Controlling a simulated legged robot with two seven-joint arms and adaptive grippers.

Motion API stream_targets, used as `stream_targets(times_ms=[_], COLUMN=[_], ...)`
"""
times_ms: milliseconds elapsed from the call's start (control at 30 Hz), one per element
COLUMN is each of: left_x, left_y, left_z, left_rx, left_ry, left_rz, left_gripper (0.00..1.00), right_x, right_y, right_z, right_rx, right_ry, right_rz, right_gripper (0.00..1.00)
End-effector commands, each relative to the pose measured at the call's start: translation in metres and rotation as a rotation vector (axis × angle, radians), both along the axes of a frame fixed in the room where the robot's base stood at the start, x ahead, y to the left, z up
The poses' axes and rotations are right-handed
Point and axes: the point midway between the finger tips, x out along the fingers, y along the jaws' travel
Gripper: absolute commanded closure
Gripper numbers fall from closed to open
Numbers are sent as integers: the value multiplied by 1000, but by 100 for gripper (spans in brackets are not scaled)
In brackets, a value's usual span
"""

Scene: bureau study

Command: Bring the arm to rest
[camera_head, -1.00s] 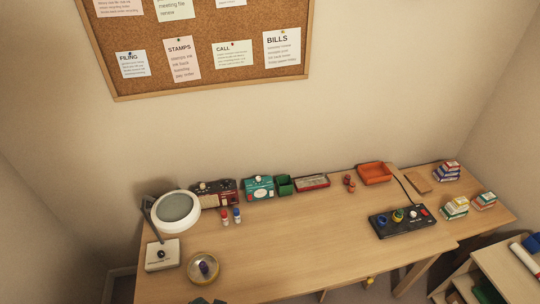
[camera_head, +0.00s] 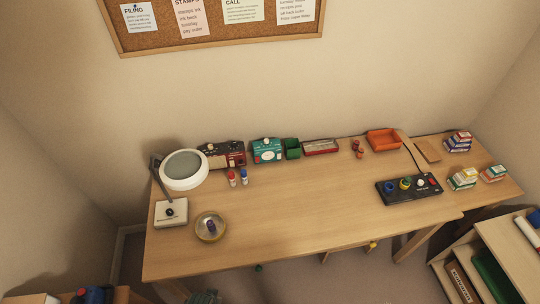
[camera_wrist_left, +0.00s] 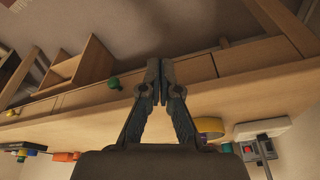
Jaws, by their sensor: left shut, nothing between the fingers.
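My left gripper (camera_wrist_left: 160,82) shows in the wrist view with its two dark fingers together and nothing between them. It is in front of the wooden desk, whose front edge and drawer fronts lie behind the fingers in that view. A green knob (camera_wrist_left: 114,84) on the desk front is left of the fingertips. In the head view the desk (camera_head: 290,220) stands against the wall. A dark greenish shape at the bottom edge there is too cut off to identify. My right gripper is in neither view.
A magnifier lamp (camera_head: 185,170) and a round dish (camera_head: 210,227) stand at the desk's left end. A black control panel (camera_head: 409,189) and an orange tray (camera_head: 383,140) are to the right. The desk's middle is clear. A shelf unit (camera_head: 505,255) stands at lower right.

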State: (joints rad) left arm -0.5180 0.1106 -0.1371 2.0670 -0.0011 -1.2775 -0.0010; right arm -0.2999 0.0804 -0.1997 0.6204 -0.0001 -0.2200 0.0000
Motion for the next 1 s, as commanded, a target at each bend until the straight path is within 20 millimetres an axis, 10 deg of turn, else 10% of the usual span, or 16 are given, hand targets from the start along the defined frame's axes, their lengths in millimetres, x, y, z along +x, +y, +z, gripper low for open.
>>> stream_targets(times_ms=[267,500,733,1000], left_x=[-33,-122,-195,-211], left_y=[4,18,32,35], left_z=[-157,-292,-343,-349], left_rx=[6,13,19,20], left_ry=[67,132,167,172], left_rz=[-10,-24,-34,-36], left_gripper=[100,100,100,100], right_x=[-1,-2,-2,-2], right_y=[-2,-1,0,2], right_z=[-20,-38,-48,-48], right_rx=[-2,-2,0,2], right_ry=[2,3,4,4], right_rz=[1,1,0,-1], right_gripper=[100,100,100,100])
